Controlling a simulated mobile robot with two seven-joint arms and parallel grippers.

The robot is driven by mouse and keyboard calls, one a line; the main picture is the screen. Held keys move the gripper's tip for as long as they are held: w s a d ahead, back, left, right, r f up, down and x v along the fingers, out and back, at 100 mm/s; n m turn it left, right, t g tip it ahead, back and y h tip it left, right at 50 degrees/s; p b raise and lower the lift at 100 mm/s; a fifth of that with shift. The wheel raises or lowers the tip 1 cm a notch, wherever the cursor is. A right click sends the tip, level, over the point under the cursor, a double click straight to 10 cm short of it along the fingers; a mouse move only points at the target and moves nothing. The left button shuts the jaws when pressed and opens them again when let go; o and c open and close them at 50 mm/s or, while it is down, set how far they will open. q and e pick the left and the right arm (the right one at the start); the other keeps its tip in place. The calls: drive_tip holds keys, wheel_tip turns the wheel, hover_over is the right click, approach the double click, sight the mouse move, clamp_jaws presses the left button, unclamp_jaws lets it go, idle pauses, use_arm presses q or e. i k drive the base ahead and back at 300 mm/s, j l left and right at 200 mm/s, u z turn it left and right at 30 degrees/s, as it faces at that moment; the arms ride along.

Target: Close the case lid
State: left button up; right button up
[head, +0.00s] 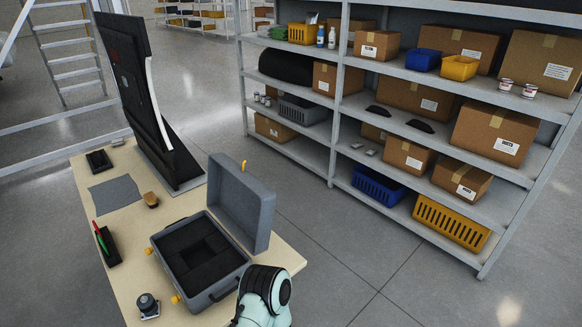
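The grey case (202,268) sits on the table with its black foam insert showing and empty. Its lid (241,200) stands open, upright on the far right side of the case. Yellow latches show on the case's near left side and one at the top of the lid. A part of my arm, pale green and black, shows at the bottom edge just right of the case's front corner. Neither gripper's fingers are in view.
Loaded shelves (343,105) stand behind, with open floor between.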

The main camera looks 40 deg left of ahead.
sight(245, 205)
drive_tip(key=i+l+u, duration=0.1)
drive_tip(key=i+u, duration=0.2)
drive_tip(key=u, duration=0.15)
drive_tip(key=i+l+u, duration=0.15)
drive_tip(key=i+u, duration=0.25)
drive_tip(key=i+l+u, duration=0.1)
drive_tip(key=l+u, duration=0.15)
drive_tip(key=u, duration=0.2)
drive_tip(key=i+l+u, duration=0.2)
drive_tip(key=u, duration=0.2)
drive_tip(key=i+l+u, duration=0.15)
drive_tip(key=u, duration=0.3)
drive_tip(key=i+l+u, duration=0.1)
drive_tip(key=l+u, duration=0.3)
drive_tip(key=i+l+u, duration=0.15)
drive_tip(key=l+u, duration=0.65)
drive_tip(key=u, duration=0.15)
drive_tip(key=i+l, duration=0.05)
